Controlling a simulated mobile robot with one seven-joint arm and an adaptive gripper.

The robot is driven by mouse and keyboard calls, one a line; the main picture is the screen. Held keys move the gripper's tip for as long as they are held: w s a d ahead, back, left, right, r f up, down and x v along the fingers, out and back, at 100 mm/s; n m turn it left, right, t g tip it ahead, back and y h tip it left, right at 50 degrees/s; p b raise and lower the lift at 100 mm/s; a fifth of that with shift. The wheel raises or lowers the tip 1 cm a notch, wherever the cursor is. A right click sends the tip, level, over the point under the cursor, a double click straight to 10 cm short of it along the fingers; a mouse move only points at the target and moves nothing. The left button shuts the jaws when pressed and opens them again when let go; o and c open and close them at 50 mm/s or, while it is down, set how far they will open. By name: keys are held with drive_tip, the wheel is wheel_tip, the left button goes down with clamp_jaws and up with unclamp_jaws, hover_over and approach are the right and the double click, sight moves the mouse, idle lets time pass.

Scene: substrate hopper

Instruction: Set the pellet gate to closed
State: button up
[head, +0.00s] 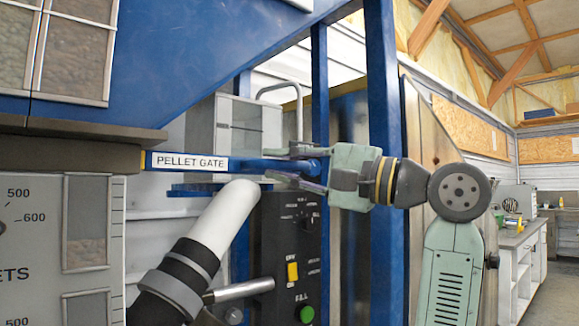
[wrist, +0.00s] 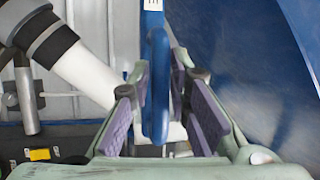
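The pellet gate is a flat blue bar with a white "PELLET GATE" label (head: 190,162), sticking out to the right from the dark slot under the blue hopper. A yellow strip shows at its left end by the slot. Its blue loop handle (wrist: 158,90) is at the outer end, and in the wrist view it stands between my finger pads. My gripper (head: 306,166) is at that end, one finger above and one below the handle. The fingers look parted, with narrow gaps to the handle. Whether either pad touches it is hard to tell.
A white pipe with black collars (head: 225,220) rises below the bar. A dark control box (head: 290,250) with a yellow switch and green button stands under my gripper. Blue posts (head: 384,130) stand close by. A pellet gauge panel (head: 50,250) is at left.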

drive_tip(key=o, duration=0.3)
drive_tip(key=shift+w+d, duration=0.1)
drive_tip(key=shift+d, duration=0.1)
drive_tip(key=v, duration=1.2)
